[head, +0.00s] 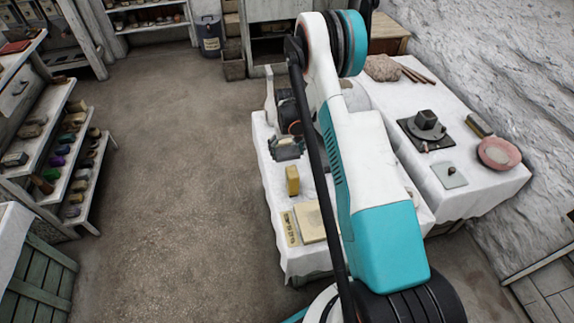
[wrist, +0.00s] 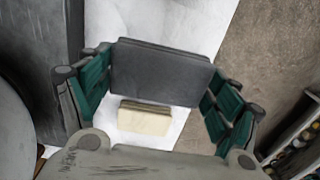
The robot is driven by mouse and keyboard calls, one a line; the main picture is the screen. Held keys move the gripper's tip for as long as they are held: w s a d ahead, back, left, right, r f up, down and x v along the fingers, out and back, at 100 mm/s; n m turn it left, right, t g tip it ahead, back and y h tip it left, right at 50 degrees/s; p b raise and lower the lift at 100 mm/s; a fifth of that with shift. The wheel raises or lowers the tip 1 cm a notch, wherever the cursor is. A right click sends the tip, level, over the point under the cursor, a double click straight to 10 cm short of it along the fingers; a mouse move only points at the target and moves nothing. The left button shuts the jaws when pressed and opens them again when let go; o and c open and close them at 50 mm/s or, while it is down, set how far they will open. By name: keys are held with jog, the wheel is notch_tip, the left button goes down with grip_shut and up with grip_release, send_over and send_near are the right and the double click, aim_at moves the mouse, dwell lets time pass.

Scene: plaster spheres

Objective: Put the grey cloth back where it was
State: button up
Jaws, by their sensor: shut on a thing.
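The grey cloth (wrist: 162,72) shows in the wrist view as a dark grey, flat, rectangular folded piece between the two green-padded fingers of my gripper (wrist: 160,62). The fingers are shut on its two ends. In the head view my gripper (head: 285,142) is small and partly behind my own arm, over the left part of the white-covered table (head: 272,200). The cloth and the fingers are hard to tell apart there. Whether the cloth touches the table cannot be told.
A cream board (head: 309,222) lies nearer. At right are a pink bowl (head: 498,153) and a dark stand (head: 426,130). Floor at left is clear.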

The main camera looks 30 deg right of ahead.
jog(key=shift+f+b, duration=0.95)
jog(key=shift+f, duration=2.2)
jog(key=o, duration=0.9)
jog(key=shift+f, duration=0.15)
jog(key=shift+c, duration=0.2)
